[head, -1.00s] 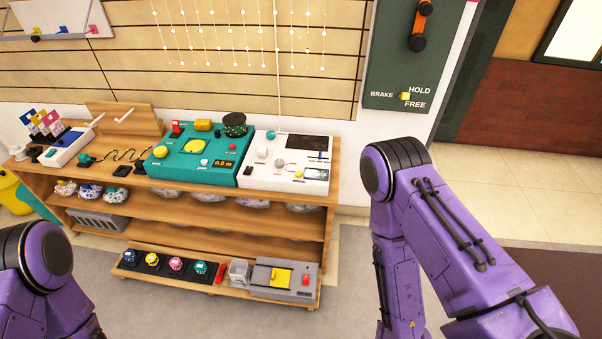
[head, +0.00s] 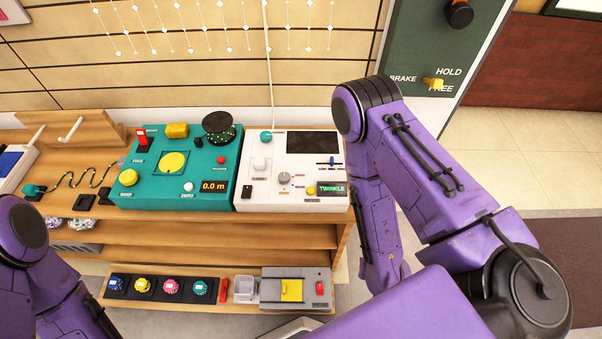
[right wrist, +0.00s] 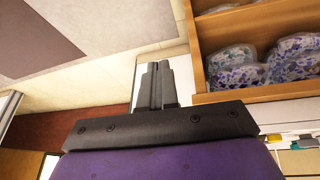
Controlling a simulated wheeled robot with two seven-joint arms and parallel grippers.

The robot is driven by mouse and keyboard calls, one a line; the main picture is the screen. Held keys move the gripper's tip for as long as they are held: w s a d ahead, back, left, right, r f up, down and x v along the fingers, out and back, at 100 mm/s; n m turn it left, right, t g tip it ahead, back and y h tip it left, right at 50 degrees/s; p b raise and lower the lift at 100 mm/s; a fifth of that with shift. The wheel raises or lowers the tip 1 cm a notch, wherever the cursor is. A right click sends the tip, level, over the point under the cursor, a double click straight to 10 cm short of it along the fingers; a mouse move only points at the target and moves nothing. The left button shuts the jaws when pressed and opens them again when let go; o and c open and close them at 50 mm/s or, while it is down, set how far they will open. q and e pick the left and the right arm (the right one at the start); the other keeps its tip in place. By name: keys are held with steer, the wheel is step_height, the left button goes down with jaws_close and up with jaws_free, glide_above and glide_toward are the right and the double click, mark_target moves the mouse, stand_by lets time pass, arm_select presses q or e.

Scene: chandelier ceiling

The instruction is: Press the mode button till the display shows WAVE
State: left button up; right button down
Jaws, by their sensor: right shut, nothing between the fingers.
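A grey knob (head: 284,178) and a blue slider (head: 332,161) are also on the console. My right gripper (right wrist: 158,75) shows in the right wrist view, shut and empty, beside the shelf unit and apart from the console. My left arm enters the head view at the left; its gripper is out of view.
A teal console (head: 143,193) with a 0.0 m readout stands directly left of the white one. The wooden shelf (head: 200,234) below has a low tray (head: 200,299) of coloured items. A green brake panel (head: 412,50) is at the right. Patterned bags (right wrist: 305,48) show in the right wrist view.

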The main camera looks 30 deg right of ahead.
arm_select(q)
steer(key=shift+s+r, duration=0.1)
steer(key=shift+s, duration=0.15)
steer(key=shift+o, duration=1.3)
steer(key=shift+s, duration=0.1)
steer(key=shift+o, duration=1.2)
steer(key=shift+r, duration=0.1)
arm_select(e)
steer(key=w+a+r+m+t+y+p, duration=0.1)
steer(key=w+a+r+m+y, duration=0.1)
steer(key=w+a+r+m, duration=0.25)
steer(key=w+a+r+m+t+y+p, duration=0.1)
steer(key=w+a+m+y+p, duration=0.15)
steer(key=w+m, duration=0.4)
arm_select(q)
step_height(320, 180, up, 4)
steer(key=shift+r+p, duration=0.1)
steer(key=shift+p, duration=0.3)
arm_select(e)
steer(key=w+d+r+m+t+y, duration=0.1)
steer(key=w+r+m+t, duration=0.2)
steer(key=w+r, duration=0.9)
steer(key=w+m, duration=0.3)
steer(key=shift+t, duration=0.3)
steer(key=shift+w+y, duration=0.1)
steer(key=shift+y, duration=0.15)
